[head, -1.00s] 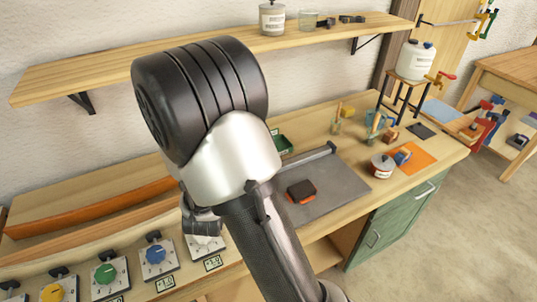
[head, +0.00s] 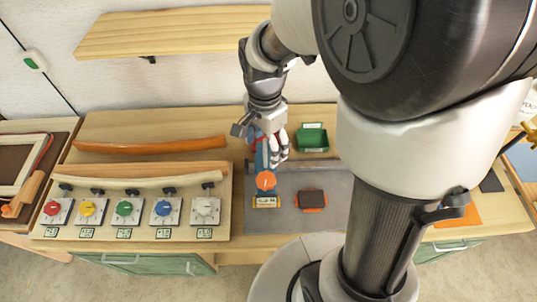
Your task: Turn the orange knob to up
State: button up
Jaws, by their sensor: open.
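The orange knob (head: 265,181) is on the grey mat in the middle of the head view, above a small label plate (head: 266,201). A blue and red body (head: 262,152) stands just behind it. The way the knob points is too small to tell. My gripper (head: 262,146) is open and hangs over the blue and red body, a little behind the knob. It seems apart from the knob, and nothing shows held between the fingers; whether they touch the body behind is unclear.
Red, yellow, green, blue and white knobs (head: 123,209) stand in a row to the left, with bent laths (head: 150,147) behind. A green tray (head: 312,138) and a dark block (head: 311,199) are to the right. A shelf (head: 170,32) is above. My arm hides the right side.

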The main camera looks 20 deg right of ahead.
aim_at(266, 179)
notch_tip(266, 179, down, 16)
jog(key=b, duration=0.2)
jog(key=shift+f+b, duration=0.15)
jog(key=shift+b, duration=0.15)
jog(key=shift+c, duration=0.2)
jog(key=c, duration=1)
